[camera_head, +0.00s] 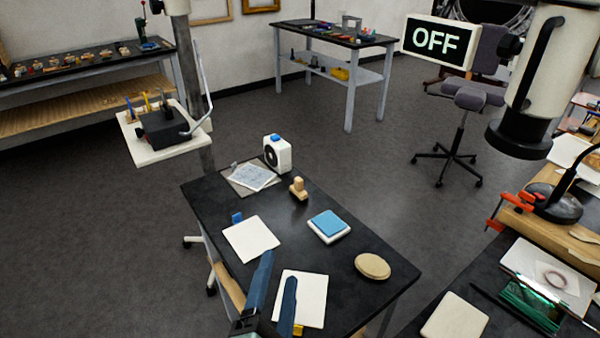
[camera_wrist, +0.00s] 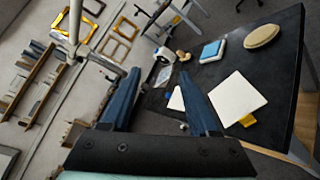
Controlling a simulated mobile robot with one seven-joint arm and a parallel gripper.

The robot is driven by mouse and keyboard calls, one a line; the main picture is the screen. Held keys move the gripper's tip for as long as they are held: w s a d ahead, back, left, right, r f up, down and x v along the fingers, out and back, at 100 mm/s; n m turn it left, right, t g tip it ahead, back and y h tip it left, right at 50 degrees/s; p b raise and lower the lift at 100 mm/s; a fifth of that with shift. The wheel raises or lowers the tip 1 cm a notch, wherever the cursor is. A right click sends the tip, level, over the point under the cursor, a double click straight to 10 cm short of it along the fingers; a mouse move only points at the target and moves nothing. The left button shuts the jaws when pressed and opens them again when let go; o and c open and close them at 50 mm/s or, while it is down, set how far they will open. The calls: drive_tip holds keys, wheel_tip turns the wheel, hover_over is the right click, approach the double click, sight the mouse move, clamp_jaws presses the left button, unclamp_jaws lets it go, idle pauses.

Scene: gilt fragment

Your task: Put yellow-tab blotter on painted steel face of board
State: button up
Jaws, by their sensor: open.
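The yellow-tab blotter (camera_head: 309,295) is a white sheet lying flat near the front edge of the black table. Its yellow tab shows at its lower edge, and the blotter also shows in the wrist view (camera_wrist: 236,98). My gripper (camera_head: 278,268) is open and empty, with two blue fingers. In the head view it overlaps the blotter's left side; in the wrist view (camera_wrist: 158,75) the blotter lies right of the fingers, apart from them. A grey board (camera_head: 237,184) with a printed sheet on it lies at the table's far left corner; I cannot tell whether its face is painted steel.
A blue-tab white sheet (camera_head: 251,239), a wooden stamp (camera_head: 298,188), a blue pad (camera_head: 328,225), a beige oval block (camera_head: 372,266) and a white device (camera_head: 278,155) stand on the table. A workbench (camera_head: 455,315) is at right. The table's middle has bare room.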

wheel_tip(320, 180, up, 25)
drive_tip(key=w+d+m+t, duration=0.2)
drive_tip(key=m+t, duration=0.4)
drive_tip(key=m, duration=0.8)
drive_tip(key=s+r+m+t+y, duration=0.1)
drive_tip(key=s+r+m+t, duration=0.1)
drive_tip(key=r, duration=0.6)
drive_tip(key=s+d+r+m+t, duration=0.1)
drive_tip(key=s+r+m+t, duration=0.1)
drive_tip(key=s+r+m, duration=0.3)
wheel_tip(320, 180, up, 4)
drive_tip(key=shift+s+f+m+y, duration=0.2)
drive_tip(key=shift+m+y, duration=0.2)
drive_tip(key=shift+m, duration=0.7)
drive_tip(key=shift+d, duration=0.1)
